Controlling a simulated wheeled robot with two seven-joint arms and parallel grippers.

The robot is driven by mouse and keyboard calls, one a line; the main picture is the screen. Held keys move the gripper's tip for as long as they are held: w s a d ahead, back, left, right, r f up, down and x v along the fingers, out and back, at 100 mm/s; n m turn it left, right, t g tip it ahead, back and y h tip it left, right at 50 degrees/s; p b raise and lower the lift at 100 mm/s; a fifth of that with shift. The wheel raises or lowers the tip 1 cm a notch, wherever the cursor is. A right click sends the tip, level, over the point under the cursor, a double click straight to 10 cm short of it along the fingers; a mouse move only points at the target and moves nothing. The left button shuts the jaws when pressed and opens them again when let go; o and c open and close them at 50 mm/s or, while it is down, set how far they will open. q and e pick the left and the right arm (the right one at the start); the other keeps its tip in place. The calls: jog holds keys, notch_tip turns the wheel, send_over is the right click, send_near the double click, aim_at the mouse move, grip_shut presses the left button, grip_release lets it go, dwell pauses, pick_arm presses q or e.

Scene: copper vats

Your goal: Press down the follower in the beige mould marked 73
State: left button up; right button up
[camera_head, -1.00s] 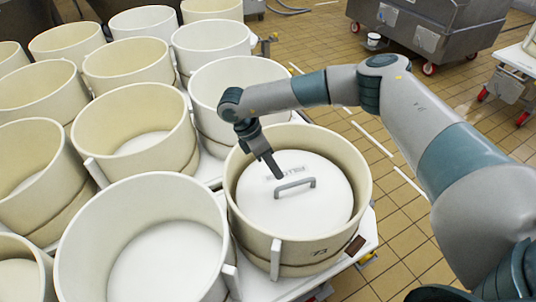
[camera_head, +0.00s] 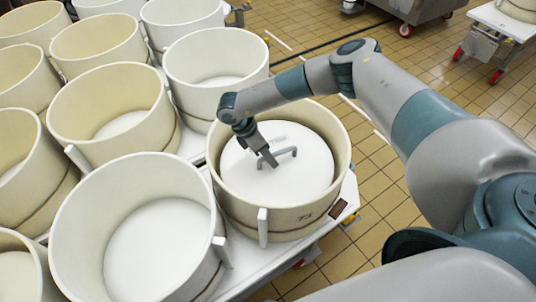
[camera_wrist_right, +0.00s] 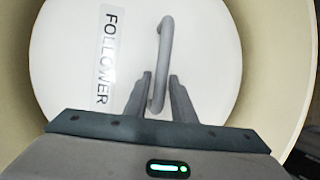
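The beige mould marked 73 (camera_head: 306,217) stands at the near right corner of the white table. The follower (camera_head: 300,180), a white round disc with a grey bar handle (camera_head: 290,152), lies level inside it, below the rim. My right gripper (camera_head: 271,161) reaches down into the mould at the handle. In the right wrist view, the follower (camera_wrist_right: 205,65) carries the word FOLLOWER. There my right gripper (camera_wrist_right: 160,77) has its fingers apart, one on each side of the handle (camera_wrist_right: 166,40), with small gaps seeming to show. My left gripper is out of view.
Several other beige moulds stand close around on the left and behind, including a large one (camera_head: 70,242) at the front left. The white table edge (camera_head: 290,248) runs just right of mould 73. Tiled floor (camera_head: 370,200) lies beyond, with carts at the back.

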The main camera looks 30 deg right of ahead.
jog(key=c, duration=0.5)
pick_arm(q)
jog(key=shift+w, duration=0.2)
pick_arm(e)
grip_shut()
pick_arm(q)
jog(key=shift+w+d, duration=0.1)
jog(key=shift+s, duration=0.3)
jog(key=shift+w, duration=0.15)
pick_arm(e)
jog(key=shift+w+r, duration=0.1)
dwell(0.5)
